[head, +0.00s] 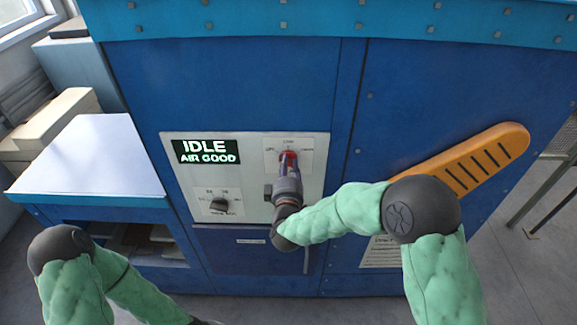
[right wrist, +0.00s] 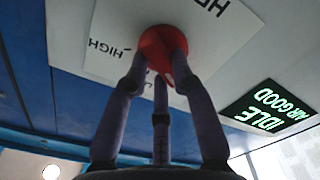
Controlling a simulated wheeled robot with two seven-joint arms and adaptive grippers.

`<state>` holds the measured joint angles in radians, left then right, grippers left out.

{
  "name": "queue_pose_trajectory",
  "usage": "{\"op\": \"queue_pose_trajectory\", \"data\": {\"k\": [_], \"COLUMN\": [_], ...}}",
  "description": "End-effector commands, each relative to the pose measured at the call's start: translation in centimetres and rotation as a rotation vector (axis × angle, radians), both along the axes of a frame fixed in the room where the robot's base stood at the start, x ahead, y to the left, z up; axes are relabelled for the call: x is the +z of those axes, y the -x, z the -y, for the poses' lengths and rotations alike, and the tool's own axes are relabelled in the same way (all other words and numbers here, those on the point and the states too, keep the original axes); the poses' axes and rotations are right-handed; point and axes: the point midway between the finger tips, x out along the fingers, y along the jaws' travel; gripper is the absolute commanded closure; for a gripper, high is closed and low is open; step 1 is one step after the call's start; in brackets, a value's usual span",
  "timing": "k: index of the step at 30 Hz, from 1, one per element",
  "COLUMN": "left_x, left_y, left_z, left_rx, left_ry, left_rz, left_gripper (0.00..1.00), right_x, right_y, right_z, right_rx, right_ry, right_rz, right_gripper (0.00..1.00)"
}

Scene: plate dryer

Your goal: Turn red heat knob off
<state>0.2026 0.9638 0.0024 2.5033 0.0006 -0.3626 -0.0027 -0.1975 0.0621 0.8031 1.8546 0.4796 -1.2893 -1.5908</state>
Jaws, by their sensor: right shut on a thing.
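The red heat knob (head: 289,156) sits on a white plate on the control panel (head: 250,143), right of the display. Most of it is hidden by my right gripper (head: 288,167), whose fingers are shut on it. In the right wrist view the red knob (right wrist: 156,42) is between the fingertips (right wrist: 160,58), with a red pointed part showing between them. The word HIGH is readable on the plate (right wrist: 108,30) beside it; the other lettering is partly cut off or hidden.
A lit display (head: 206,151) reads IDLE, AIR GOOD. A black knob (head: 218,204) is below it on the same panel. An orange slotted handle-like piece (head: 470,165) is on the blue machine at right. A white-topped surface (head: 88,158) stands at left.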

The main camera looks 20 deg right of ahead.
Motion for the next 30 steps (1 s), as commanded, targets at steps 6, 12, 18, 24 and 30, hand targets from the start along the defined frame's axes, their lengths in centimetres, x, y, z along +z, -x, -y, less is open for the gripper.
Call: {"op": "queue_pose_trajectory", "data": {"k": [6, 12, 18, 24, 30], "left_x": [0.0, 0.0, 0.0, 0.0, 0.0], "left_y": [0.0, 0.0, 0.0, 0.0, 0.0], "left_z": [0.0, 0.0, 0.0, 0.0, 0.0], "left_rx": [0.0, 0.0, 0.0, 0.0, 0.0], "left_ry": [0.0, 0.0, 0.0, 0.0, 0.0], "left_rz": [0.0, 0.0, 0.0, 0.0, 0.0], "left_gripper": [0.6, 0.6, 0.6, 0.6, 0.6], "right_x": [0.0, 0.0, 0.0, 0.0, 0.0], "right_y": [0.0, 0.0, 0.6, 3.6, 7.5], "right_z": [-0.1, 0.0, -0.2, -1.2, -2.3], "right_rx": [0.002, 0.001, 0.002, 0.004, 0.005], "right_ry": [0.001, 0.0, 0.0, 0.001, 0.0], "right_rz": [0.0, 0.0, -0.001, -0.001, -0.001], "right_gripper": [0.51, 0.51, 0.51, 0.51, 0.51]}}
